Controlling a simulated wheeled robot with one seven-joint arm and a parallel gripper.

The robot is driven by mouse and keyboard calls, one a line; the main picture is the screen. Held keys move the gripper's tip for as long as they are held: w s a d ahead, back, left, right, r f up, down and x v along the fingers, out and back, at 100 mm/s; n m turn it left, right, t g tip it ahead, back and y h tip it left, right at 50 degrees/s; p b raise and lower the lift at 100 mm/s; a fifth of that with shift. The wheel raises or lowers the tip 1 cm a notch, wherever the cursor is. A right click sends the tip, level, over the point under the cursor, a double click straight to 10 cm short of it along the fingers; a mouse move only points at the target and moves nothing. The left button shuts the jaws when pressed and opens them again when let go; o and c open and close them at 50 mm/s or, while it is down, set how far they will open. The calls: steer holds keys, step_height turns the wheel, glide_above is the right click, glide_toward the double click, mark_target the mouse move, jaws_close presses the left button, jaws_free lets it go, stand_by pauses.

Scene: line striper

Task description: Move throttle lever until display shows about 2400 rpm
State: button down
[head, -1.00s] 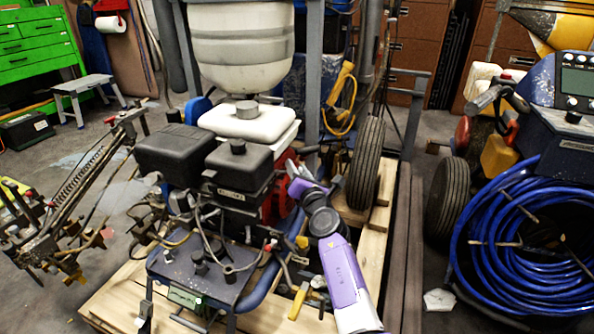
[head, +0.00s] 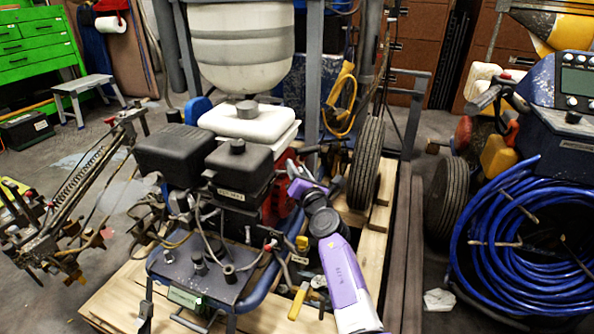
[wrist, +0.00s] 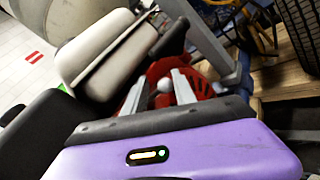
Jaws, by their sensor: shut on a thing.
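My gripper (wrist: 158,92) is at the red engine housing (wrist: 205,83) in the wrist view. Its two pale fingers stand either side of a small pale knob (wrist: 163,87), which looks like the end of the throttle lever; the lever's lower part is hidden. In the head view my gripper (head: 292,174) is right of the black engine boxes, and the knob cannot be made out there. A small greenish panel (head: 183,297), perhaps the display, is low on the striper's front; its reading is too small to tell. My jaws are shut on the knob.
A black engine box (head: 239,172) and a white tank (head: 248,123) stand close left of my gripper. A tyre (head: 367,163) stands to its right. The striper rests on a wooden pallet (head: 115,300). A second machine with a blue hose coil (head: 525,245) is at right.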

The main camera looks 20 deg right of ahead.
steer(key=shift+s+a+f, duration=0.1)
steer(key=shift+s+f, duration=0.05)
steer(key=shift+f, duration=0.25)
steer(key=shift+s+a+m+h+p, duration=0.1)
steer(key=shift+s+m+h+p, duration=0.2)
steer(key=shift+m+h+p, duration=0.8)
steer(key=shift+s+a+m+h+p, duration=0.1)
steer(key=shift+s+h+p, duration=0.4)
steer(key=shift+p, duration=1.2)
steer(key=shift+w, duration=0.2)
steer(key=c, duration=1.1)
jaws_free()
steer(key=shift+f, duration=0.1)
steer(key=shift+o, duration=0.4)
steer(key=shift+r+h, duration=0.3)
